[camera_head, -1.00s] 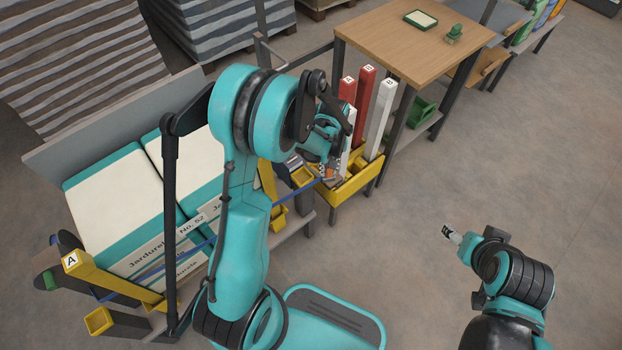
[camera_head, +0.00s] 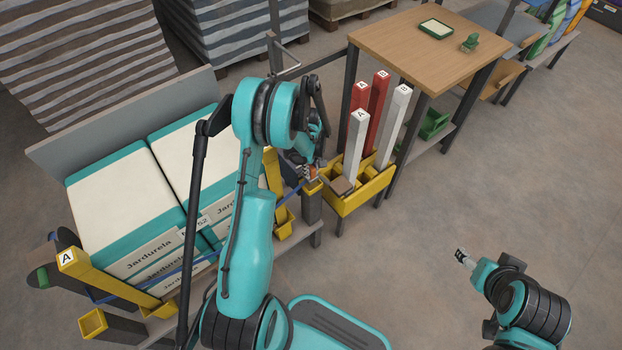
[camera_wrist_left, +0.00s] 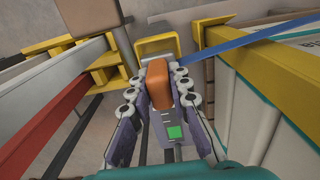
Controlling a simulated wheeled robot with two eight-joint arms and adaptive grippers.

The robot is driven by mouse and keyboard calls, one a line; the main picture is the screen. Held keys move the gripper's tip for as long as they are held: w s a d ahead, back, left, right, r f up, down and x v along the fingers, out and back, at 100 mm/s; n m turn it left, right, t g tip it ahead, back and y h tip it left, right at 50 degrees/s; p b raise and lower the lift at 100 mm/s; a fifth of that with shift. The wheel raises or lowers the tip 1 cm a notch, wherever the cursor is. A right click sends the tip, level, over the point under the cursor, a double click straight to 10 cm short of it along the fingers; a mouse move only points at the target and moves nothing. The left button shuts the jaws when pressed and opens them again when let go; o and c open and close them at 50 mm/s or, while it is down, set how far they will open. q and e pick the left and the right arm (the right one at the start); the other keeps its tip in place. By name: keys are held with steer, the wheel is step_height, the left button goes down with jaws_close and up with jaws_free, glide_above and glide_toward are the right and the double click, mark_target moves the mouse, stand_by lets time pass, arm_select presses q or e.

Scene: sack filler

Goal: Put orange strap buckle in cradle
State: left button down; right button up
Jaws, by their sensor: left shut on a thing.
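My left gripper (camera_head: 311,172) is shut on the orange strap buckle (camera_wrist_left: 157,83), which sits between its fingers in the left wrist view. The buckle shows only as a small orange patch in the head view. A blue strap (camera_wrist_left: 245,38) runs off to the right from near the buckle, in front of the sacks. A yellow cradle (camera_wrist_left: 157,46) lies just beyond the fingertips in the wrist view; I cannot tell whether the buckle touches it. In the head view its edge (camera_head: 314,188) shows just below the gripper. My right gripper (camera_head: 463,257) is over bare floor, too small to read.
Stacked teal and white sacks (camera_head: 118,196) lie left of my left arm. A yellow rack (camera_head: 362,196) with red and white posts stands right of the gripper. A wooden table (camera_head: 410,55) is behind it. The floor at the right is clear.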

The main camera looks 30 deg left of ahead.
arm_select(q)
step_height(320, 180, down, 4)
steer(key=shift+f+b, duration=0.1)
steer(key=shift+b, duration=0.95)
steer(key=c, duration=1.4)
jaws_free()
